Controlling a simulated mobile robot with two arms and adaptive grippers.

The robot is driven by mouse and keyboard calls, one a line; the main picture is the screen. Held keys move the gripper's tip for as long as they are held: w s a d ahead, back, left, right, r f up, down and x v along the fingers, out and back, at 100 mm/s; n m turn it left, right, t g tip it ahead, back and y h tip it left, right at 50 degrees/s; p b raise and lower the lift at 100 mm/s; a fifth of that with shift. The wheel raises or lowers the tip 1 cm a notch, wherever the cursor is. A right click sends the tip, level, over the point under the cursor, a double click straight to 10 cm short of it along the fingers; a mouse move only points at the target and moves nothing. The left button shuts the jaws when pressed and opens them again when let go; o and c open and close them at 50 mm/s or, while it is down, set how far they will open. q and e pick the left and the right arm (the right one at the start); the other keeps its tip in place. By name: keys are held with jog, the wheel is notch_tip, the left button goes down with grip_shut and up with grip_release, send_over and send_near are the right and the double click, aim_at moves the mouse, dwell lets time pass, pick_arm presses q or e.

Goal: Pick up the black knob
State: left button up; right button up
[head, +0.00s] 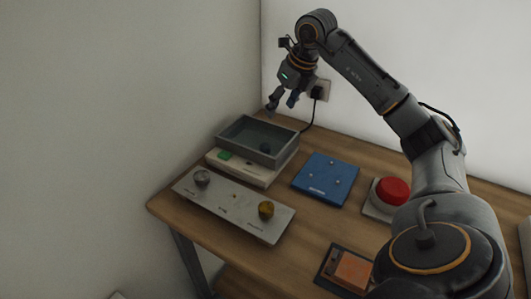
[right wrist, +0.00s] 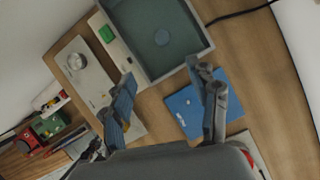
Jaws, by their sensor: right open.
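My left gripper is not in view.
The tray rests on a white box with a green button (head: 225,155). A blue plate (head: 325,180), a red button (head: 393,190) and an orange block (head: 353,271) stand right. A cable runs behind the tray.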

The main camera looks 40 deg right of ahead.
notch_tip(320, 180, down, 4)
jog(key=b, duration=0.3)
send_near(266, 146)
jog(key=x, duration=0.3)
jog(key=shift+s+a, duration=0.1)
jog(key=shift+s, duration=0.1)
jog(key=shift+p+x, duration=0.35)
jog(key=shift+x, duration=0.5)
jog(key=x, duration=0.4)
jog(key=shift+w, duration=0.3)
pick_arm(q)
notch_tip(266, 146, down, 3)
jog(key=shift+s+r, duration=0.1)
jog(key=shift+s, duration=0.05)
pick_arm(e)
jog(key=shift+c, duration=0.5)
jog(key=c, duration=1)
pick_arm(q)
jog(key=shift+p, duration=0.3)
pick_arm(e)
jog(key=shift+r, duration=0.1)
